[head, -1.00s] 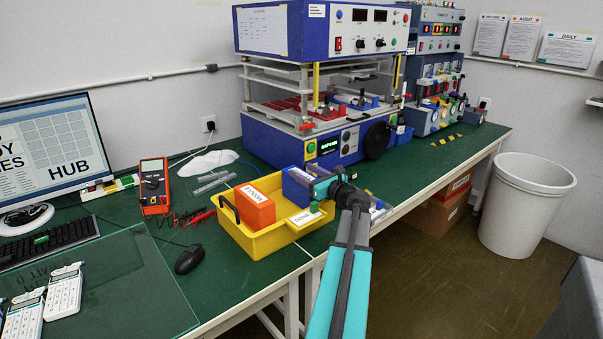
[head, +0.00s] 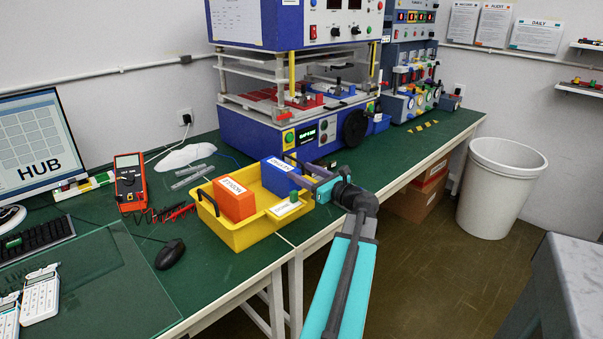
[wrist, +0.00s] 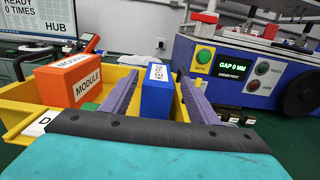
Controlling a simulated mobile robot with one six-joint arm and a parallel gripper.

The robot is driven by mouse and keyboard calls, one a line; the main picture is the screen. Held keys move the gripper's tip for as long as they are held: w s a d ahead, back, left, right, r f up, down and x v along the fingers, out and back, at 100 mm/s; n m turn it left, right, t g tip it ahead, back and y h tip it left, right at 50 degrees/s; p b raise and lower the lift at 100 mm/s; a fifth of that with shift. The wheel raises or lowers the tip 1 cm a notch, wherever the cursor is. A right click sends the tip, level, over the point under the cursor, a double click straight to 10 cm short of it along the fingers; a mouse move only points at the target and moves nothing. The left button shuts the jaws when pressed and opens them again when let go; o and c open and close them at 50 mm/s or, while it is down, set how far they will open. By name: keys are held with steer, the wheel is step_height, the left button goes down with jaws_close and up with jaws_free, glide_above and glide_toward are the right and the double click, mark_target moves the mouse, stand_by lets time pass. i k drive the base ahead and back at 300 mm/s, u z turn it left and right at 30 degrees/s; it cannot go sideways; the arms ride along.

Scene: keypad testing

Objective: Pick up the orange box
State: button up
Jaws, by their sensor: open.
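The orange box (head: 234,199), labelled MODULE, stands in the left part of a yellow tray (head: 249,237) on the green bench. It shows at the left in the wrist view (wrist: 69,84). A blue box (head: 281,178) stands to its right in the same tray. My gripper (head: 298,169) is open at the right side of the tray, by the blue box. In the wrist view its two fingers (wrist: 157,76) show either side of the blue box (wrist: 157,96). The orange box is outside the fingers, left of the left finger. I cannot tell whether the fingers touch the blue box.
A blue test machine (head: 300,134) stands behind the tray. A multimeter (head: 129,181) with red leads and a black mouse (head: 169,254) lie to the left. A white bin (head: 497,195) stands on the floor.

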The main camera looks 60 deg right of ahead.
mark_target(236, 202)
steer(key=k, duration=1)
